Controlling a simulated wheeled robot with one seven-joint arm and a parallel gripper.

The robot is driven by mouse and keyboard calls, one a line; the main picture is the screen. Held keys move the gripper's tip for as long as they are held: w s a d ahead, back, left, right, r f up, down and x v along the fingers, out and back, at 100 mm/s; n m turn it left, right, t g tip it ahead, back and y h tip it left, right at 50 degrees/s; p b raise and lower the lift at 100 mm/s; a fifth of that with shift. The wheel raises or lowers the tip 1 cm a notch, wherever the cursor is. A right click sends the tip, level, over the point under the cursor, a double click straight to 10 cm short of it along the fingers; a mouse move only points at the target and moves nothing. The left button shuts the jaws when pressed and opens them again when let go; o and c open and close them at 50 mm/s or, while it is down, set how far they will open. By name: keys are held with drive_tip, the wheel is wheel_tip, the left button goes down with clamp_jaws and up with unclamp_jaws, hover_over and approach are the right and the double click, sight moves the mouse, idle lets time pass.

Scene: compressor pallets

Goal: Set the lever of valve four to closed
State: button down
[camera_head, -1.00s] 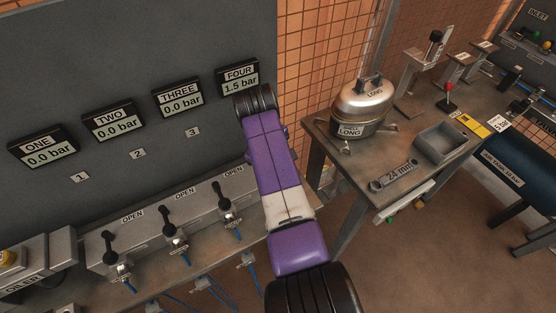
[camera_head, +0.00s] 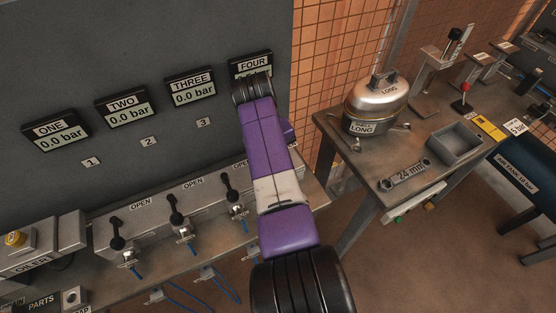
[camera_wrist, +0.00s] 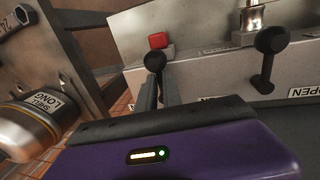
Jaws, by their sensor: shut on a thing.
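In the wrist view, the black round-knobbed lever of valve four (camera_wrist: 154,61) stands at the tips of my gripper (camera_wrist: 162,84), which is shut on it. The lever's lower part is hidden by the fingers. In the head view my arm covers valve four and my gripper. The FOUR gauge (camera_head: 252,65) shows its name, but its reading is mostly hidden behind my arm.
Levers of valves one (camera_head: 117,234), two (camera_head: 174,206) and three (camera_head: 229,191) stand upright along the valve bench; their gauges read 0.0 bar. A red block (camera_wrist: 158,40) sits close behind the gripped knob. Right is a table with a metal pot (camera_head: 376,105), wrench (camera_head: 405,175) and grey tray (camera_head: 456,143).

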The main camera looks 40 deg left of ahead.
drive_tip(key=c, duration=1.5)
unclamp_jaws()
wheel_tip(320, 180, up, 8)
drive_tip(key=s, duration=0.1)
drive_tip(key=shift+s+a+f+b, duration=0.15)
drive_tip(key=shift+s+a+b, duration=0.1)
drive_tip(key=shift+b, duration=0.1)
drive_tip(key=shift+a, duration=0.1)
